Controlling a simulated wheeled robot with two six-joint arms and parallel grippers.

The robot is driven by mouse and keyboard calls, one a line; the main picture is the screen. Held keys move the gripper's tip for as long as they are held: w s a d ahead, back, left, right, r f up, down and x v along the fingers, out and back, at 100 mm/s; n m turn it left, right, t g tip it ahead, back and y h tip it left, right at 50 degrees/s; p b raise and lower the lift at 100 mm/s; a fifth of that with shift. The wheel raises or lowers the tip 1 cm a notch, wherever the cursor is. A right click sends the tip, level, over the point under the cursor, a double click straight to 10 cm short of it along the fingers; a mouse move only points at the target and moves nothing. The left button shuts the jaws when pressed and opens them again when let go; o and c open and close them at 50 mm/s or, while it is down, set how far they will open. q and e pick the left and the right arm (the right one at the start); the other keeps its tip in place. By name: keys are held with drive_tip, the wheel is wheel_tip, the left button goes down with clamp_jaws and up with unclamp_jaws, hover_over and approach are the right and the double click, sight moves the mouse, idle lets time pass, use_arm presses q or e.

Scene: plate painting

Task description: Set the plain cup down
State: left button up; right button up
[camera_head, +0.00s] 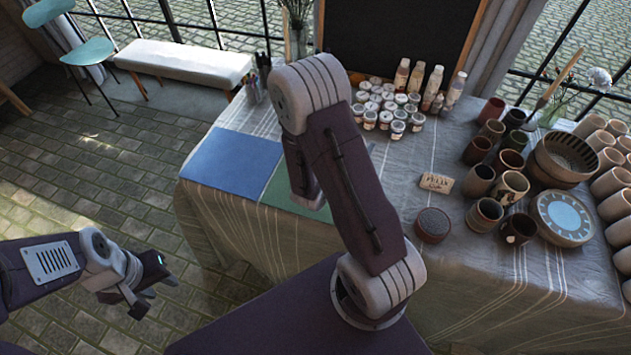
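I cannot tell which one is the plain cup. My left gripper (154,293) is at the lower left, over the paved floor and well away from the table. Its fingers are apart and I see nothing between them. My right arm stands in the middle of the view; its gripper does not show.
The cloth-covered table (400,180) carries a blue mat (226,166), a green mat (285,195), paint jars (386,103), a small sign (436,183), a round dark-topped pot (432,225) and a blue-topped bowl (562,217). Bare cloth shows left of the cups.

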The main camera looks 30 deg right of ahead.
drive_tip(key=w+a+f+b, duration=0.2)
drive_tip(key=b, duration=0.4)
drive_tip(key=shift+w+a+f, duration=0.15)
drive_tip(key=shift+a+f, duration=0.05)
drive_tip(key=w+a+f, duration=0.4)
drive_tip(key=f, duration=0.1)
drive_tip(key=w+a+f, duration=0.2)
drive_tip(key=f, duration=0.1)
drive_tip(key=shift+a, duration=0.2)
drive_tip(key=shift+w+f, duration=0.15)
drive_tip(key=shift+f, duration=0.2)
